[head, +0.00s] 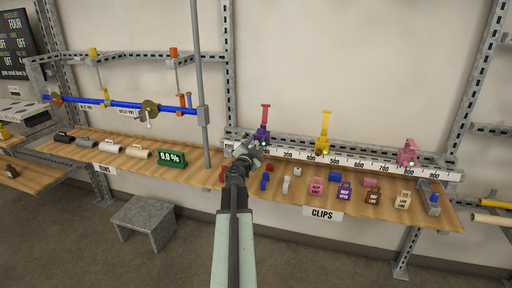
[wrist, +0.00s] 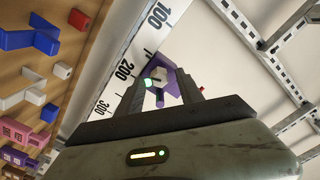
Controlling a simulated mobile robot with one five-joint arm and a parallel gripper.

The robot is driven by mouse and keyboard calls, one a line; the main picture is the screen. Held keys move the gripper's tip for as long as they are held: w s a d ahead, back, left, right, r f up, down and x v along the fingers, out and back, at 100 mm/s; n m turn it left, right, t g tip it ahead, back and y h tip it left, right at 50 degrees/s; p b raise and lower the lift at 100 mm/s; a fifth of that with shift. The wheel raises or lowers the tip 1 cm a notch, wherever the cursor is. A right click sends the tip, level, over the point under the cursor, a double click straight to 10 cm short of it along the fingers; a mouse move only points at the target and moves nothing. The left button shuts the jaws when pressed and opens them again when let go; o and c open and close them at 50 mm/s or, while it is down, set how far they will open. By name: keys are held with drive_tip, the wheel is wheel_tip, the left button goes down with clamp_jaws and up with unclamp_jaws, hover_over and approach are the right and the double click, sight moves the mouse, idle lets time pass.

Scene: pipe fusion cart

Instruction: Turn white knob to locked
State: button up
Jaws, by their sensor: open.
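A purple clamp (head: 262,132) with a red upright stands on the white scale rail, left of the 300 mark. In the wrist view the purple clamp (wrist: 168,84) lies between and just beyond my fingers. A small whitish knob-like part (wrist: 146,71) shows on it beside a green light; its lock position cannot be read. My gripper (head: 248,153) is open in front of the clamp. In the wrist view its two fingers (wrist: 160,92) stand apart on either side of the knob area. Whether they touch it is unclear.
A yellow clamp (head: 324,146) and a pink clamp (head: 407,155) stand farther right on the scale rail (head: 374,162). Several coloured clips and tags lie on the wooden shelf below. A grey post (head: 200,60) rises to the left. A grey stool (head: 142,222) stands on the floor.

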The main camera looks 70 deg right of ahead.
clamp_jaws()
drive_tip(key=shift+m, duration=0.8)
unclamp_jaws()
drive_tip(key=a, duration=0.8)
drive_tip(key=shift+s, duration=0.25)
